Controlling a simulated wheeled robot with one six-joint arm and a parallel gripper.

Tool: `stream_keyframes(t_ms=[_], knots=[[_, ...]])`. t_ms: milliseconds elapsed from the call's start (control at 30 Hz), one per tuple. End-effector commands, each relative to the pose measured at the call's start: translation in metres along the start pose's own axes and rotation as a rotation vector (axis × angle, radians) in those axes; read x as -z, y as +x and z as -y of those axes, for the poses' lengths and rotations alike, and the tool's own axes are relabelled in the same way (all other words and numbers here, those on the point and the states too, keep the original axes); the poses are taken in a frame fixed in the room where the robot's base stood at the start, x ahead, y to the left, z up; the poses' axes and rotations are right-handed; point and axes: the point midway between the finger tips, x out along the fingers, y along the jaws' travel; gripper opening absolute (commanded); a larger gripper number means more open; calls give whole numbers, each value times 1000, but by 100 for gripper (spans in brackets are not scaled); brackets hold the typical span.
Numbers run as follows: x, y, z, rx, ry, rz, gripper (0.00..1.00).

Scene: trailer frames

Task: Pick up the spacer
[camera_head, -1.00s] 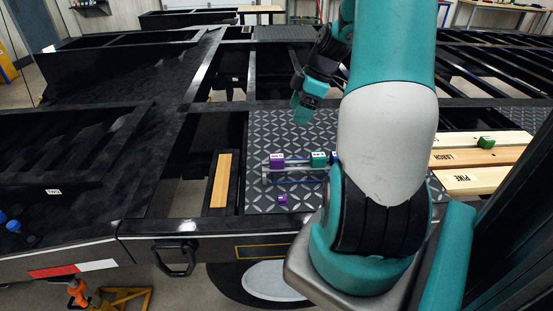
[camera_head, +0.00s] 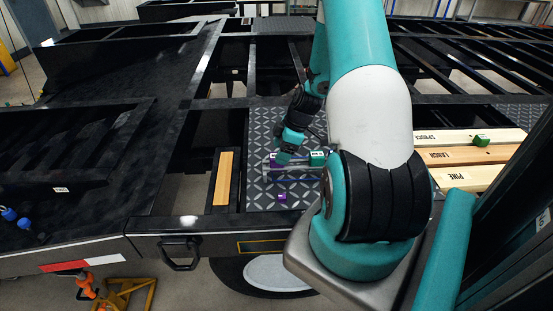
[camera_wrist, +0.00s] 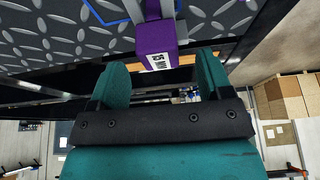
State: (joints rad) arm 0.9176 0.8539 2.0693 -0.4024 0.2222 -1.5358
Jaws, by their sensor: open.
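A purple block (camera_wrist: 156,38) with a white label, which seems to read 15 MM, sits at the end of a grey bar in the wrist view. It lies just beyond and between the tips of my gripper (camera_wrist: 163,72). The two teal fingers are apart, with nothing held between them. In the head view my gripper (camera_head: 284,156) points down over the left end of a small rack on the patterned plate, partly hiding the purple block there. A green block (camera_head: 317,158) sits farther right on that rack. A smaller purple cube (camera_head: 282,197) lies on the plate in front.
The patterned metal plate (camera_head: 262,122) lies in the black trailer frame, with open gaps around it. Labelled wooden boards (camera_head: 470,155) lie at the right, with a green block (camera_head: 481,141) on them.

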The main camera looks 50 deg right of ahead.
Motion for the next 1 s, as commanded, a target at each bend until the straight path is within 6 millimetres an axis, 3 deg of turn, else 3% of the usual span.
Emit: stream_keyframes(t_ms=[233,500,533,767,1000], knots=[[2,27,-1,1,1,1,72],[1,32,-1,-1,1,1,72],[1,32,-1,-1,1,1,70],[1,32,-1,-1,1,0,18],[2,32,-1,-1,1,0,18]])
